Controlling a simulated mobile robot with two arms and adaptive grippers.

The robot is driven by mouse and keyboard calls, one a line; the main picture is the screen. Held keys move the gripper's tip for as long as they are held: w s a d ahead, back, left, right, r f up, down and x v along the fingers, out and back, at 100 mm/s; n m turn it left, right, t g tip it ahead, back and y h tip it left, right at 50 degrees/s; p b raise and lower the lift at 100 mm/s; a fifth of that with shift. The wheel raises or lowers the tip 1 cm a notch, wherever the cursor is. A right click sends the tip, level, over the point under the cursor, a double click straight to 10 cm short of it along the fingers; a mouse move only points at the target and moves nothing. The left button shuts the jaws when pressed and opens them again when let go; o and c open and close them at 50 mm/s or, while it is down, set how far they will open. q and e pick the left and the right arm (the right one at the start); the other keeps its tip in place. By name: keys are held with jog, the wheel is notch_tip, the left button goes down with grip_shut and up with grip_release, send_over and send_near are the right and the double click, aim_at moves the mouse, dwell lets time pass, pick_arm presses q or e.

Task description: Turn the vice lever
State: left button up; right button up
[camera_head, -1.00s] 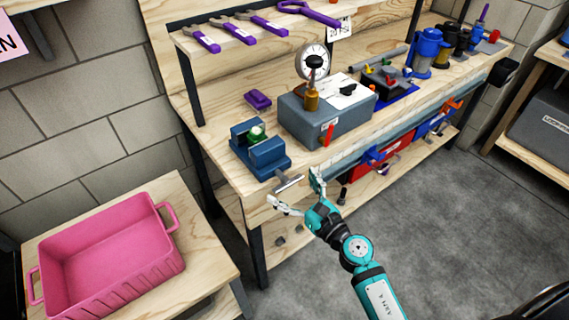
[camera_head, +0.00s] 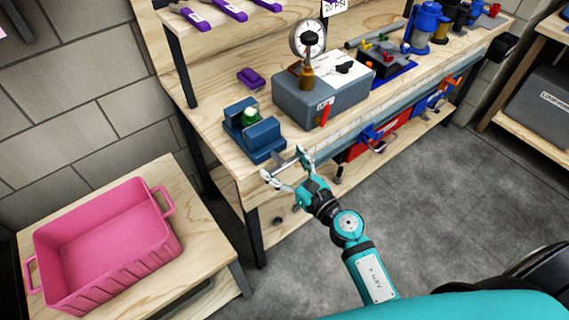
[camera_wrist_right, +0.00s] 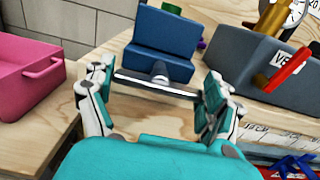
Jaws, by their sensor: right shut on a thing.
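The blue vice (camera_head: 262,143) stands at the near left corner of the wooden workbench, with a green and white round part (camera_head: 250,117) between its jaws. Its grey metal lever (camera_head: 285,166) sticks out past the bench's front edge. My right gripper (camera_head: 282,162) is at the lever, with a finger at each end of the bar. In the right wrist view the lever (camera_wrist_right: 150,83) lies across between the two fingers of the gripper (camera_wrist_right: 157,77), in front of the vice (camera_wrist_right: 152,62). My left gripper is not in view.
A grey box (camera_head: 317,95) with a gauge (camera_head: 307,37) and a red handle (camera_head: 324,114) stands right of the vice. A purple object (camera_head: 250,77) lies behind. A pink crate (camera_head: 100,235) sits on a lower table at left. Open floor (camera_head: 420,190) lies right of my arm.

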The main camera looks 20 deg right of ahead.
jog(key=shift+m, duration=0.3)
jog(key=shift+m+p, duration=0.6)
jog(key=shift+m, duration=0.4)
jog(key=m+p, duration=0.1)
jog(key=m, duration=0.2)
jog(key=shift+m, duration=0.3)
jog(key=m+p, duration=0.1)
jog(key=m, duration=0.2)
jog(key=shift+f+m, duration=0.1)
jog(key=shift+m, duration=0.2)
jog(key=m+p, duration=0.1)
jog(key=m, duration=0.4)
jog(key=shift+d, duration=0.1)
jog(key=m+p, duration=0.2)
jog(key=m, duration=0.3)
jog(key=shift+f+m, duration=0.15)
jog(key=shift+m, duration=0.25)
jog(key=o, duration=1)
jog(key=shift+c, duration=0.2)
